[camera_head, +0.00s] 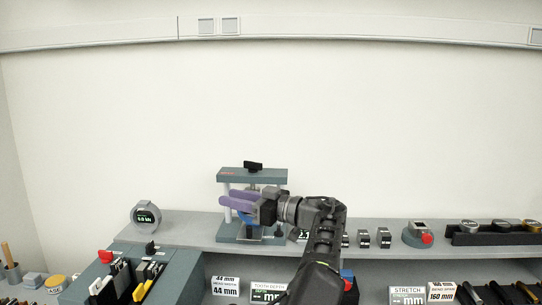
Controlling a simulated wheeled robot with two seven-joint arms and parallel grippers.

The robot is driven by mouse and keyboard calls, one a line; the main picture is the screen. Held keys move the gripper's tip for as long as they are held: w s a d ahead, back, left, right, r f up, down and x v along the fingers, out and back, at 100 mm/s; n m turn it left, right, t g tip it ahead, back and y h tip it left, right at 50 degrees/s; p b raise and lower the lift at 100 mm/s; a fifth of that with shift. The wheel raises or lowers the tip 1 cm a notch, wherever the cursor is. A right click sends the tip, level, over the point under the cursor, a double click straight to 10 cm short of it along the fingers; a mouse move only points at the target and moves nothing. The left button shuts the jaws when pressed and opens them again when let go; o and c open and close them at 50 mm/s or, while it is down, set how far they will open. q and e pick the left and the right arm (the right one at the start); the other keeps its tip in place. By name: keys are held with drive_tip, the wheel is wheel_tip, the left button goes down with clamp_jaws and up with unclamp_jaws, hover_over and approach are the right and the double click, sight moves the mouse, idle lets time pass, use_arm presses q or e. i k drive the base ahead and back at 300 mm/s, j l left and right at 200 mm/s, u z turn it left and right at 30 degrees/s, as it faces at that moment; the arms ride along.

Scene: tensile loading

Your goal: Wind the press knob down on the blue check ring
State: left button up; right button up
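The press (231,177) stands on the grey shelf, with a blue-grey top plate, pale posts and a base plate. Its black knob (253,165) sits on top of the plate.
A round gauge (146,215) stands left of the press. A device with a red button (417,233) and a dark rack of round pieces (492,237) stand to the right. A tool holder (105,280) is at front left. The wall above the press is clear.

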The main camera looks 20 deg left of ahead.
sight(253, 167)
drive_tip(key=i, duration=0.9)
